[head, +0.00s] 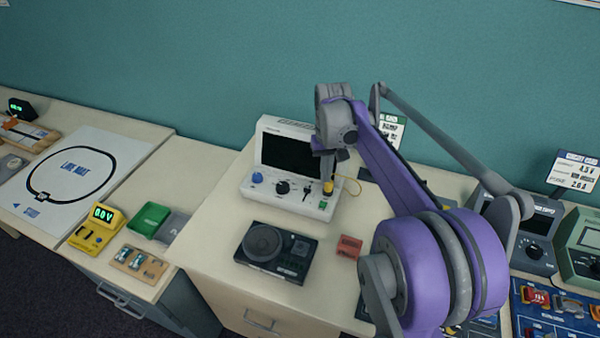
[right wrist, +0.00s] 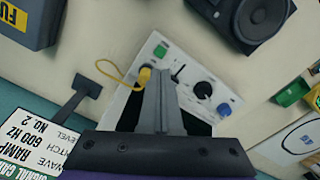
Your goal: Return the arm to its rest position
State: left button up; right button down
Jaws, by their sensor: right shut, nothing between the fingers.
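My right arm (head: 385,160), purple and grey, reaches in from the lower right of the head view and bends down over the white instrument. My right gripper (head: 328,172) is shut and empty, its fingers pointing down at the right side of the white instrument (head: 271,207). In the right wrist view the closed fingers (right wrist: 160,72) lie across the instrument's panel (right wrist: 190,75), beside a yellow plug (right wrist: 145,76) with a yellow cord. I cannot tell whether the fingers touch the plug. My left gripper is not in view.
A black speaker box (head: 276,252) and a small red block (head: 349,247) lie in front of the instrument. A sign (head: 391,130) stands behind my arm. Grey (head: 536,245) and green meters (head: 582,245) stand at the right. A yellow meter (head: 97,228) and green box (head: 149,219) sit left.

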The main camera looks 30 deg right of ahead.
jog(key=s+a+f+n+t, duration=0.2)
jog(key=s+a+f+t, duration=0.1)
jog(key=s+a, duration=0.5)
jog(key=s+a+f+n+t, duration=0.2)
jog(key=s+a+f+t, duration=0.1)
jog(key=s+a, duration=0.5)
jog(key=a+f, duration=0.1)
jog(key=a, duration=0.2)
jog(key=shift+s, duration=0.1)
dwell(0.5)
